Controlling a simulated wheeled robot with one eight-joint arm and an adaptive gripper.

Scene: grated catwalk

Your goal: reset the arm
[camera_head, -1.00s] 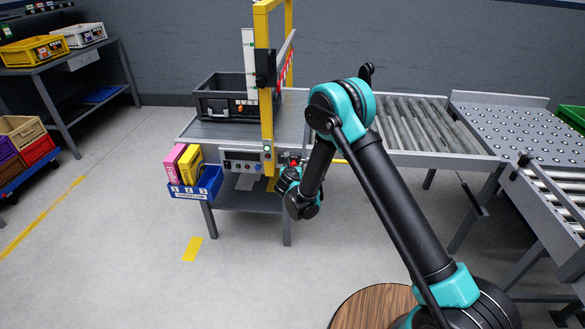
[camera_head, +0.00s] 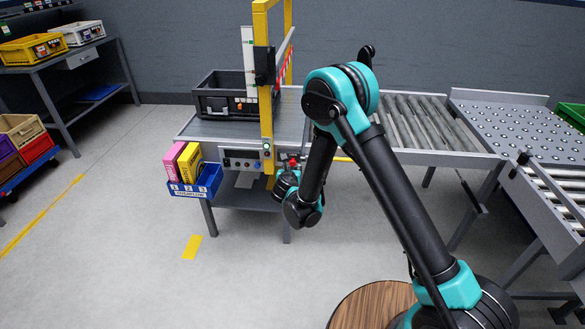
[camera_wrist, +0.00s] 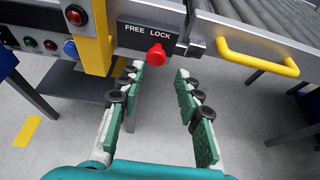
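My arm reaches from the lower right toward the front of the grey workbench (camera_head: 190,130). In the wrist view my gripper (camera_wrist: 159,75) is open, its two green-padded fingers apart with nothing between them. Just beyond the fingertips is a red knob (camera_wrist: 156,55) on a plate lettered FREE and LOCK. The knob looks clear of both fingers; the exact gap cannot be told. In the head view my arm's wrist hides most of the gripper.
A yellow post (camera_head: 265,90) stands left of my gripper. A yellow handle (camera_wrist: 255,58) lies to its right. A blue bin (camera_head: 208,183) with pink and yellow boxes hangs at the bench's left front. A dark crate (camera_head: 225,97) sits on top. Open floor lies in front.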

